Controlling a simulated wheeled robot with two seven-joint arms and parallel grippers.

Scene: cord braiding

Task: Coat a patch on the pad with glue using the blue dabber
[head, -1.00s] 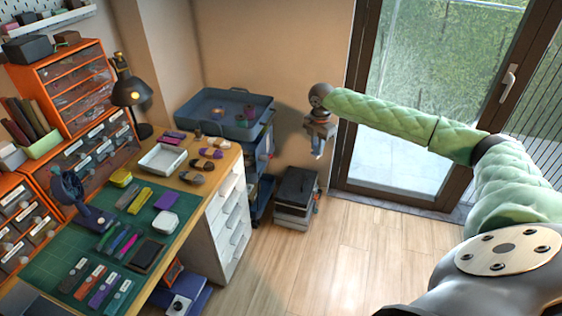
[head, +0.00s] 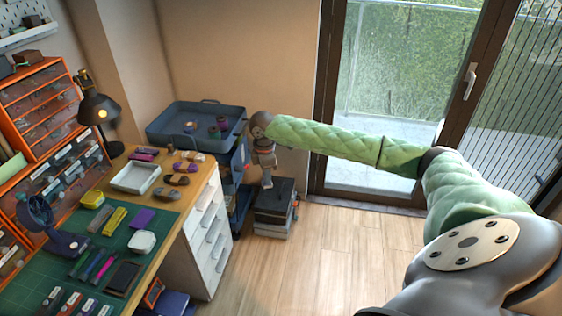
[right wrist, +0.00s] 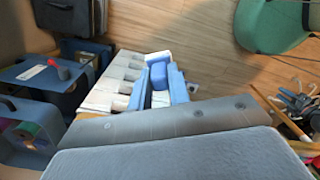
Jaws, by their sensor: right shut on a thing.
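My right gripper (head: 267,180) hangs pointing down, right of the desk and in front of the blue tray trolley, apart from the desktop. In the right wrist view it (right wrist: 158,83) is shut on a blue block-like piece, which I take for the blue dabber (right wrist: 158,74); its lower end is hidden. In the head view the held piece is too small to make out. On the green mat lie a dark flat slab (head: 123,278), which may be the pad, and a small white dish (head: 142,242). Whether the dish holds glue I cannot tell. My left gripper is not in view.
The desk's green mat (head: 35,288) carries markers, a purple square (head: 142,218) and a fan (head: 52,228). A white tray (head: 135,178) and cord bundles lie behind. A lamp (head: 100,112) stands at the back.

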